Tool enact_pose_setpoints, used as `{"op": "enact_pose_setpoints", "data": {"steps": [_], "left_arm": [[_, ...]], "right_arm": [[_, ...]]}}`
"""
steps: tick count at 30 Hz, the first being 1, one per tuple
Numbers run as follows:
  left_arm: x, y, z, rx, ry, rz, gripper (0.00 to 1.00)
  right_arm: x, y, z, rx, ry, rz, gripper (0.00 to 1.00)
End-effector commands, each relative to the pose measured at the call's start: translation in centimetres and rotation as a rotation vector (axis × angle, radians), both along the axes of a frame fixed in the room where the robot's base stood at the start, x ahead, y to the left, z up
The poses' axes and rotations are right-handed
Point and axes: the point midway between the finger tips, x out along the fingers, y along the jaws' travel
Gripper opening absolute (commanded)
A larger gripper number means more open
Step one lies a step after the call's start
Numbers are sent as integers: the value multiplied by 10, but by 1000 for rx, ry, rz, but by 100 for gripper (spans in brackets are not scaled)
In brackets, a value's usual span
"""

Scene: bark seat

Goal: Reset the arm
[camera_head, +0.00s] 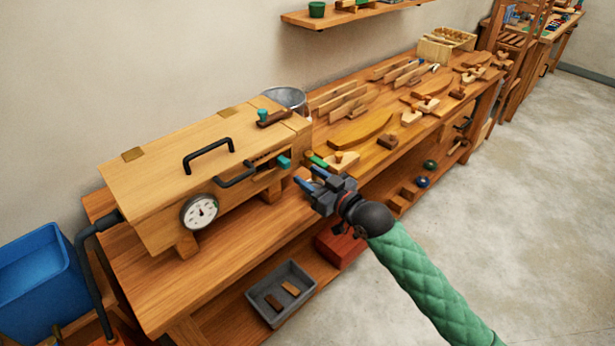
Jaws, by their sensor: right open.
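My right arm comes in from the lower right in a green quilted sleeve. Its gripper (307,184) is open, with its fingers pointing left over the front part of the wooden workbench (180,290). Nothing shows between the fingers. The gripper is just right of a long wooden box (165,180) with black handles, a round dial gauge (200,211) and a small teal knob (284,162). The fingertips are close to the box's right end; I cannot tell whether they touch anything. My left gripper is not in view.
A metal bucket (287,97) stands behind the box. Wooden pieces and hand tools, such as a curved board (362,131), cover the bench's right half. A grey tray (281,294) and a red box (340,249) sit below. A blue bin (40,275) is at left. Floor at right is clear.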

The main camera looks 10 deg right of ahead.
Motion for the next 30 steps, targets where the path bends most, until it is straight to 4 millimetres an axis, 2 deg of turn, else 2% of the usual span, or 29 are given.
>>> {"op": "enact_pose_setpoints", "data": {"steps": [10, 14, 17, 20, 26, 30], "left_arm": [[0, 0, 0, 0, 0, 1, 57], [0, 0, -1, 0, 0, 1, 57], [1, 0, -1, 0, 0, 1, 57], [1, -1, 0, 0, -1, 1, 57], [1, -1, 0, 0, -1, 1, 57], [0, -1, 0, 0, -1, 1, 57]], "right_arm": [[0, 0, 0, -1, 1, 0, 42], [-7, 0, -11, -15, 31, -11, 42], [-21, -2, -33, -49, 94, -34, 42], [-44, -8, -64, -101, 191, -71, 42], [-100, -28, -125, -215, 412, -155, 42], [-148, -48, -163, -292, 576, -217, 42]]}}
